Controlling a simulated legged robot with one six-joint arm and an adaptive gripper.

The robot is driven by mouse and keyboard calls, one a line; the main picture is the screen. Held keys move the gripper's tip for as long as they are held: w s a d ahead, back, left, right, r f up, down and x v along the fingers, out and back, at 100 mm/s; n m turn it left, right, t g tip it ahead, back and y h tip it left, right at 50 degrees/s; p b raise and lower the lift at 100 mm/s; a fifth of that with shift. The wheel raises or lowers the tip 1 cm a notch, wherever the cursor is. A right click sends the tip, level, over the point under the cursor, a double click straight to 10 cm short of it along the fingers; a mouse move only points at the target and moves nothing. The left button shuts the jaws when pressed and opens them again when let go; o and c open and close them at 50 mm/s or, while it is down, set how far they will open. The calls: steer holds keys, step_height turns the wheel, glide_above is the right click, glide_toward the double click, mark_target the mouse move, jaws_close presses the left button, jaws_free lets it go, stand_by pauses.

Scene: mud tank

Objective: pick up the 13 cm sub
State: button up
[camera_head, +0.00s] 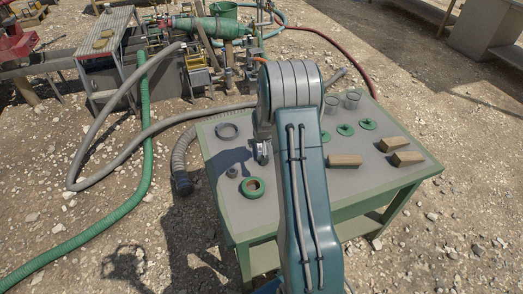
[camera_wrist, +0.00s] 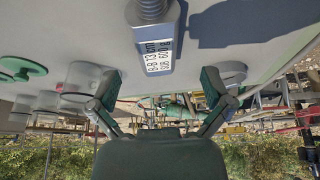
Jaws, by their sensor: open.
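The wrist view looks upside down. My gripper (camera_wrist: 160,95) is open and empty, with one finger to each side of the picture's middle. The sub lies in line with the gap between the fingers, and I see no contact. In the head view my arm covers much of the table, and I cannot clearly make out the sub there.
The table (camera_head: 222,205) also holds a green ring (camera_head: 252,188), a grey ring (camera_head: 227,130), green discs (camera_head: 345,130), clear cups (camera_head: 331,104) and wooden blocks (camera_head: 393,143). A grey corrugated hose (camera_head: 181,165) hangs beside its left edge. Stony ground surrounds it.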

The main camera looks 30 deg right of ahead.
steer(key=shift+w+d+f, duration=0.2)
steer(key=shift+d+f, duration=0.25)
steer(key=shift+f, duration=0.35)
steer(key=x, duration=0.5)
steer(key=shift+w+r, duration=0.1)
steer(key=c, duration=1.2)
